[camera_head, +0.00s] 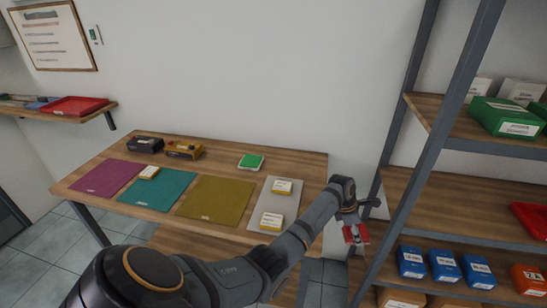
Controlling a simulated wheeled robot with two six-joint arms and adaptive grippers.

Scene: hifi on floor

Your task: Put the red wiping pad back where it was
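My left arm comes in from the lower left and reaches right across the front of the table. Its gripper (356,214) is beyond the table's right end, just left of the shelving rack. A small red block-like thing with a pale part, which looks like the red wiping pad (361,238), sits at the fingertips. The gripper appears shut on it, though the finger contact is small and partly hidden. A green pad with a white border (251,161) lies at the back of the table. My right gripper is not in view.
The wooden table (300,157) bears purple (108,178), teal (158,192), olive (216,202) and grey (271,186) mats, small yellow-white boxes and two devices. The rack (455,195) holds blue boxes (443,265), a green box (507,118) and a red tray (531,222). A wall shelf (60,115) holds another red tray.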

